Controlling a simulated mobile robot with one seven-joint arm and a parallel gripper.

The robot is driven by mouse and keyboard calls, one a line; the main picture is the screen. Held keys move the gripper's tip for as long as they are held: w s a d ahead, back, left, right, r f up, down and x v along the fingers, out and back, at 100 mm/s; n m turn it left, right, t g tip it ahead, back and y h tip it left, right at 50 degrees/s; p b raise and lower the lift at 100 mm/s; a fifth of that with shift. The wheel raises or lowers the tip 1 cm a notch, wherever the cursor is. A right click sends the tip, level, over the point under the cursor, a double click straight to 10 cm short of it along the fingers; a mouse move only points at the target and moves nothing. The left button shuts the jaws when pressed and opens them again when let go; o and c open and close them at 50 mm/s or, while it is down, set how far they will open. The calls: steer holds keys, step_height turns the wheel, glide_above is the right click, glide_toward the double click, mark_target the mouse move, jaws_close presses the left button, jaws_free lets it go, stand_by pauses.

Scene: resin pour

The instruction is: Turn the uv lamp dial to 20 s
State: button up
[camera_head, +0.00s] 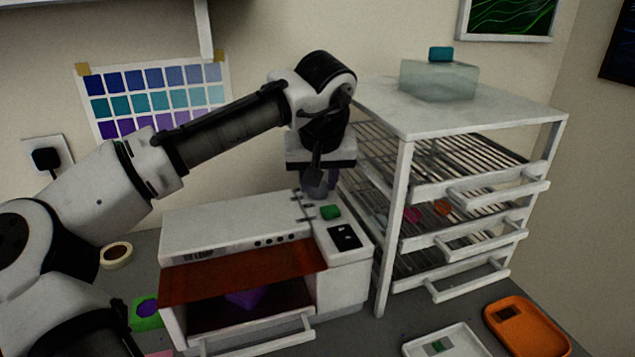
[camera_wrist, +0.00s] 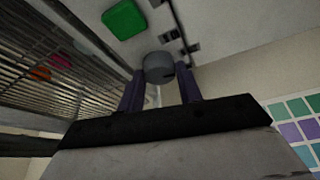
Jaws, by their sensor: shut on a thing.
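The UV lamp (camera_head: 225,237) is a white box with an orange front shield and a control panel on its right side. A grey round dial (camera_wrist: 158,66) sits on this panel beside dark tick marks. My gripper (camera_wrist: 160,88) is shut on the dial, one finger on each side, pointing down from above in the head view. In the head view the dial is mostly hidden by my gripper. A green button (camera_head: 331,212) and a dark display (camera_head: 345,237) are nearer the front of the panel. The display's reading and the dial's setting are too small to tell.
A white drying rack (camera_head: 405,150) with wire shelves stands close on the right, a clear container (camera_head: 438,80) on top. An orange tray (camera_head: 545,338) and a white tray (camera_head: 470,345) lie at front right. A purple piece (camera_head: 245,298) is inside the lamp.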

steer(key=shift+n+y, duration=0.4)
steer(key=shift+n, duration=0.8)
steer(key=o, duration=1)
